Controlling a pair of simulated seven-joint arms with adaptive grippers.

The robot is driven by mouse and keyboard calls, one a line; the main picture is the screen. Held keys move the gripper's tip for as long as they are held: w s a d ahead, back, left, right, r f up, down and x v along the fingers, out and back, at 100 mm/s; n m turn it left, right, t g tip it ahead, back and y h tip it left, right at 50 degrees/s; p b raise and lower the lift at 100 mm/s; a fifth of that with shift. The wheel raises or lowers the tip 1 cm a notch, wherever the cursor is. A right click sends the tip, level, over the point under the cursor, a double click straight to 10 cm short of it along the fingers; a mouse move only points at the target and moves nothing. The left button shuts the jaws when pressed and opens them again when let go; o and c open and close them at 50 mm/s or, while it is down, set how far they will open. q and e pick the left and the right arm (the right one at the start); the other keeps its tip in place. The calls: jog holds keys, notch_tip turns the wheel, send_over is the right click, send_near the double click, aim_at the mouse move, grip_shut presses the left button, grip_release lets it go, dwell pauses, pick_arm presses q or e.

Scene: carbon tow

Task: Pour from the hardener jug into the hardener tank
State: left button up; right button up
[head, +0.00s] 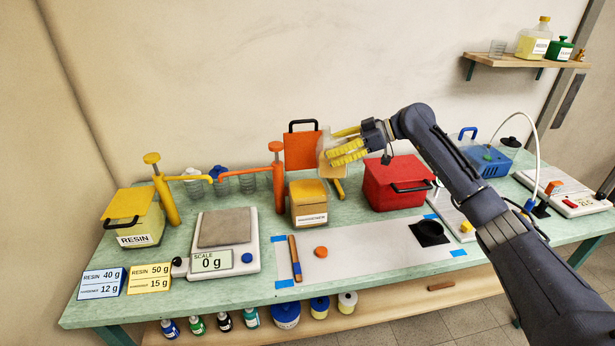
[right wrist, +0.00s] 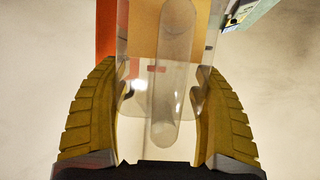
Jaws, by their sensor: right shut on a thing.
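The hardener tank (head: 309,208) is an amber box with a white label, left of the red box. An orange lid (head: 303,152) with a black handle stands upright at its back, and the tank's top looks open. My right gripper (head: 337,150) is shut on the clear hardener jug (head: 325,152), above and slightly right of the tank. In the right wrist view, the yellow fingers hold the jug's clear handle (right wrist: 172,85) between them. Amber shows through the jug, but I cannot tell whether it is liquid inside or the scene behind. The jug's tilt is unclear. My left gripper is not in view.
An orange pump (head: 278,178) stands close left of the tank. The red box (head: 393,183) is to the right. The scale (head: 225,240) reads 0 g. The resin tank (head: 135,222) is far left. A grey mat (head: 370,252) in front is mostly bare.

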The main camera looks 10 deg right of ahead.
aim_at(335, 140)
jog(key=shift+r, duration=0.1)
jog(key=shift+r+y, duration=0.3)
jog(key=shift+r, duration=1.1)
